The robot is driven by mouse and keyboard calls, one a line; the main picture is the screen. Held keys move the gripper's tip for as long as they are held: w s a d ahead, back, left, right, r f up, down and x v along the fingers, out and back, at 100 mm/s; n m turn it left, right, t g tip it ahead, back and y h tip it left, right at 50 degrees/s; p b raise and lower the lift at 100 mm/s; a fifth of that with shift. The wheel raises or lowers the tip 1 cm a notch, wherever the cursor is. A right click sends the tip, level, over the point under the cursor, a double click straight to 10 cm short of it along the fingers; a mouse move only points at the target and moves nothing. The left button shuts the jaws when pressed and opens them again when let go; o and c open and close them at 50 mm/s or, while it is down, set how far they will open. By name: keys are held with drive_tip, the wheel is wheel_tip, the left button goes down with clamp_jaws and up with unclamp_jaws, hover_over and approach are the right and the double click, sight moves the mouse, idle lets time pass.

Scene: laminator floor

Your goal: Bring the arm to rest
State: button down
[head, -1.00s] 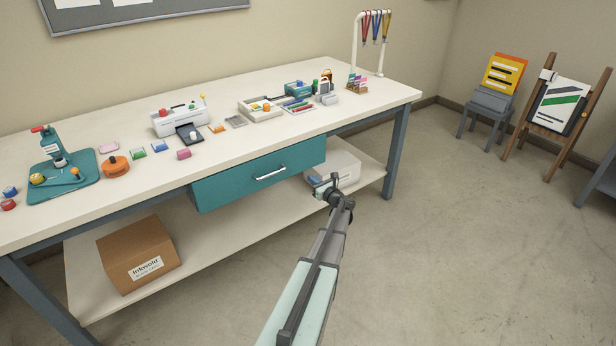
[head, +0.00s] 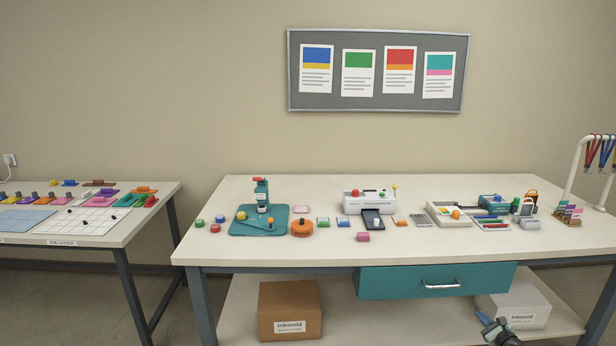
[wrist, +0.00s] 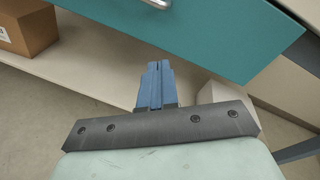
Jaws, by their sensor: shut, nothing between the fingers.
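My gripper (head: 484,318) shows at the bottom right of the head view, low in front of the workbench (head: 205,240) and below its teal drawer (head: 400,282). In the wrist view my gripper (wrist: 157,68) has its blue fingers together, with nothing between them. The drawer front (wrist: 215,30) fills the upper right of the wrist view, and its silver handle shows at the top edge. Most of my arm is out of the head view.
A brown box (head: 290,310) and a white box (head: 522,308) stand on the bench's lower shelf. The benchtop holds a teal press (head: 262,215), a white laminator (head: 366,200) and small items. Another table (head: 150,212) stands at the left. A pinboard (head: 378,100) hangs behind.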

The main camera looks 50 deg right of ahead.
drive_tip(key=a+f+n+g+y, duration=0.2)
drive_tip(key=a+f+n+y, duration=0.3)
drive_tip(key=a, duration=0.4)
drive_tip(key=a+f+n+g+y, duration=0.2)
drive_tip(key=a+f+n+y, duration=0.1)
drive_tip(key=a+f+n, duration=0.5)
drive_tip(key=w+a+f+n+g+y, duration=0.2)
drive_tip(key=w+a+f+n+g, duration=0.15)
drive_tip(key=a, duration=0.75)
drive_tip(key=w+a+f+n+g+y, duration=0.3)
drive_tip(key=w+a+f, duration=0.15)
drive_tip(key=a, duration=0.75)
drive_tip(key=w+a+f+n+g, duration=0.1)
drive_tip(key=w+a+n+g, duration=0.25)
drive_tip(key=a, duration=1.05)
drive_tip(key=w+a+f+n+g, duration=0.1)
drive_tip(key=w+a+n+g, duration=0.3)
drive_tip(key=a, duration=0.9)
drive_tip(key=s+a+f+n+g+h, duration=0.1)
drive_tip(key=a+n, duration=0.4)
drive_tip(key=a, duration=0.6)
drive_tip(key=a+f+n+h, duration=0.1)
drive_tip(key=a+n, duration=0.4)
drive_tip(key=a, duration=0.5)
drive_tip(key=shift+s+a+f+g+h, duration=0.15)
drive_tip(key=shift+s+a+g+h, duration=0.2)
drive_tip(key=shift+s+g+h, duration=0.05)
